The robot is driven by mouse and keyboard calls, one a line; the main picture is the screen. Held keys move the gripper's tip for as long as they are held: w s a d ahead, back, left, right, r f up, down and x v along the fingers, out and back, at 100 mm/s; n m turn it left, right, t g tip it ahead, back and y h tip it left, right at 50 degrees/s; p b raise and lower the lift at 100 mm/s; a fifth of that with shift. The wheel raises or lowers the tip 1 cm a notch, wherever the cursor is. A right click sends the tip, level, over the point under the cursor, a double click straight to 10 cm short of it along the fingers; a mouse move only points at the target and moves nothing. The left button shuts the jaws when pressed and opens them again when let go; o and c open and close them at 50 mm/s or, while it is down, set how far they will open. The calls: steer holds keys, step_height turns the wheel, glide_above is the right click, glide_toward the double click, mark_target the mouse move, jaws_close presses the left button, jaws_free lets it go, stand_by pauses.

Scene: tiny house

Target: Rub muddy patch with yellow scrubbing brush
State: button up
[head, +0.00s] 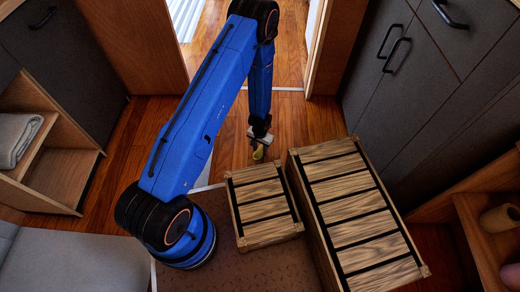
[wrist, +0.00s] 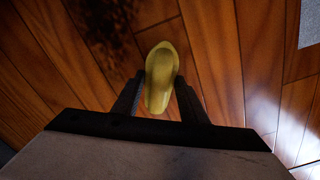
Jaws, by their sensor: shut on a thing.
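The yellow scrubbing brush (wrist: 160,70) is between the fingers of my gripper (wrist: 158,98) in the wrist view. My gripper is shut on it. In the head view the brush (head: 258,154) shows small below my gripper (head: 260,143), over the wooden floor behind the small crate. The muddy patch (wrist: 105,15) is a dark speckled stain on the floor at the top left of the wrist view, ahead and left of the brush. I cannot make out the patch in the head view. The brush's underside is hidden, so I cannot tell whether it touches the floor.
A small wooden crate (head: 262,205) and a larger one (head: 358,212) stand close to my arm on the right. Dark cabinets (head: 400,80) line the right side. An open shelf (head: 60,170) holds a grey towel (head: 15,138) at left. A doorway opens at the back.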

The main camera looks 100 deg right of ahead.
steer(key=shift+f, duration=0.75)
steer(key=shift+a, duration=0.1)
